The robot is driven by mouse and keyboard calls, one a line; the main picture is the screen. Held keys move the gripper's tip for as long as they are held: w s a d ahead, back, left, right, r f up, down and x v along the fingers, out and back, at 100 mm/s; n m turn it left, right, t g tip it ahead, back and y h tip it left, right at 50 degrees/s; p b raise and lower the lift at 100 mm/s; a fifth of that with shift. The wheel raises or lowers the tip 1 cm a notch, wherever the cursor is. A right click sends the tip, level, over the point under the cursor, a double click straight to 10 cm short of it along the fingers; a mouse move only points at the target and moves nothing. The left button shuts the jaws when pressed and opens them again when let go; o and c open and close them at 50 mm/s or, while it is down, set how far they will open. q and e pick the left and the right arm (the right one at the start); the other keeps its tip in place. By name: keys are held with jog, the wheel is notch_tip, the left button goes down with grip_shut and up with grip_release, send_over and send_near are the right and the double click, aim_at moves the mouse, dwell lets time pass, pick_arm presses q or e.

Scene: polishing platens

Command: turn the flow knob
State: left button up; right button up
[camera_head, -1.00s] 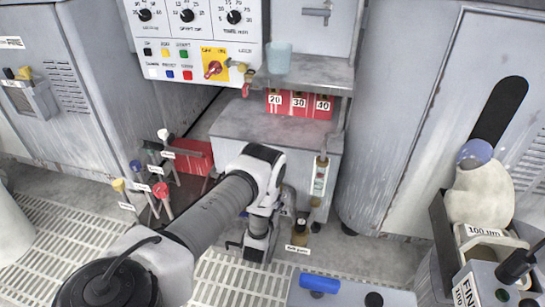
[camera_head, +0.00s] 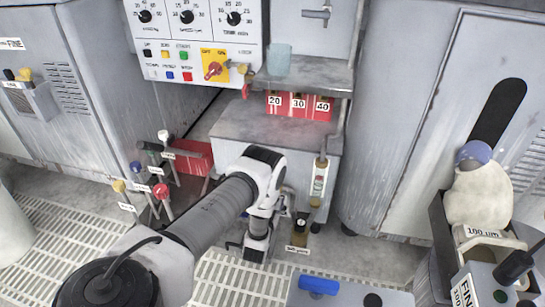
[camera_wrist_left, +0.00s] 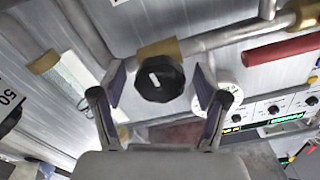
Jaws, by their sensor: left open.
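The flow knob is a round black knob (camera_wrist_left: 160,79) with a white mark, seated in front of a brass fitting (camera_wrist_left: 158,49) in the left wrist view. My left gripper (camera_wrist_left: 161,82) is open, with one finger on each side of the knob and visible gaps to it. In the head view a small black knob (camera_head: 301,222) sits on a brass valve below the flow meter (camera_head: 319,178). My right gripper is not in view.
A control panel (camera_head: 195,60) with dials and a red-yellow switch stands above. A grey cabinet (camera_head: 275,130) with red numbered blocks (camera_head: 298,105) is behind the arm. Coloured-handled valves (camera_head: 160,190) stand at left. A pipe (camera_wrist_left: 230,36) runs past the knob.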

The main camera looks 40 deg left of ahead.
pick_arm(q)
jog(key=v, duration=0.7)
jog(key=shift+s, duration=0.25)
jog(key=shift+d, duration=0.1)
